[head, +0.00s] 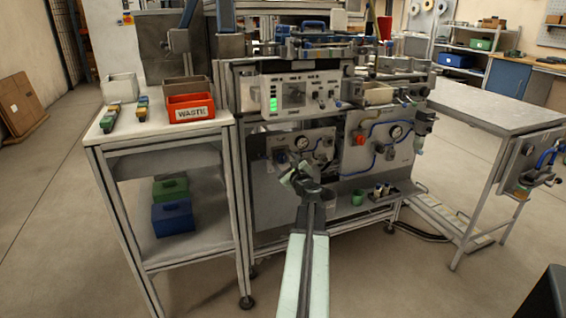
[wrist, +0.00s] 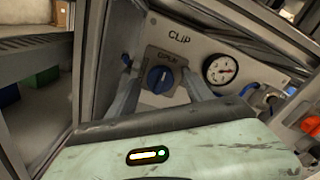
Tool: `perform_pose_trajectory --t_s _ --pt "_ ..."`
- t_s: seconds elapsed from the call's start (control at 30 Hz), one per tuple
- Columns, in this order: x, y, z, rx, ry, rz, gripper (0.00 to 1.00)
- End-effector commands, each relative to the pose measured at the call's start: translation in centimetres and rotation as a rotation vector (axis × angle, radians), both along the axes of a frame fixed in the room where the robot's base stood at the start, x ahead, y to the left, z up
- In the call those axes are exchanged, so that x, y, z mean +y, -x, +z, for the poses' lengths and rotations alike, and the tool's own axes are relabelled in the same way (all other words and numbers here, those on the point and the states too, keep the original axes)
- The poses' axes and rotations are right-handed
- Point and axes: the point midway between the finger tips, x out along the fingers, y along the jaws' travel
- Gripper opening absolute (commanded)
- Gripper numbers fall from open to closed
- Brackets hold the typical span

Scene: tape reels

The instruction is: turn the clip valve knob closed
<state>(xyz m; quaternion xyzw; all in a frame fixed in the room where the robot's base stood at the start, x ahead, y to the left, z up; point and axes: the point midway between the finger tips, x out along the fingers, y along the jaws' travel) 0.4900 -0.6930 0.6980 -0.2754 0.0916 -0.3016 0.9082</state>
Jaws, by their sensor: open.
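The clip valve knob (wrist: 158,79) is a round blue knob with a pale pointer mark, on a dark square plate below the word CLIP in the wrist view. Its pointer stands nearly upright in that picture. My gripper (wrist: 161,72) is open, with one grey finger to each side of the knob. I cannot tell whether either finger touches it. In the head view my gripper (head: 297,178) is in front of the lower left panel of the machine (head: 262,185), and the arm hides part of that panel.
A pressure gauge (wrist: 220,70) sits right of the knob, with blue fittings and an orange part further right. A side table (head: 150,138) with an orange WASTE bin (head: 190,107) stands left. A shelf (head: 350,200) with small cups is right of my gripper.

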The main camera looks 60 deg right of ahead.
Motion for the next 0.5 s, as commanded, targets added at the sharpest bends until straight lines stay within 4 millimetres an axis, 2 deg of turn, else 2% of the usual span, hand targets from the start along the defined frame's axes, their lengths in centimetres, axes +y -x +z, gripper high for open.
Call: perform_pose_trajectory --t_s 0.2,0.4,0.43,0.5 --pt "0.02 -0.14 0.0 0.0 0.0 0.0 0.59" --pt "0.06 -0.17 0.0 0.0 0.0 0.001 0.04" --pt "0.06 -0.17 0.0 0.0 0.0 0.001 0.0" --pt "0.22 -0.5 -0.01 0.001 0.001 0.006 0.0"
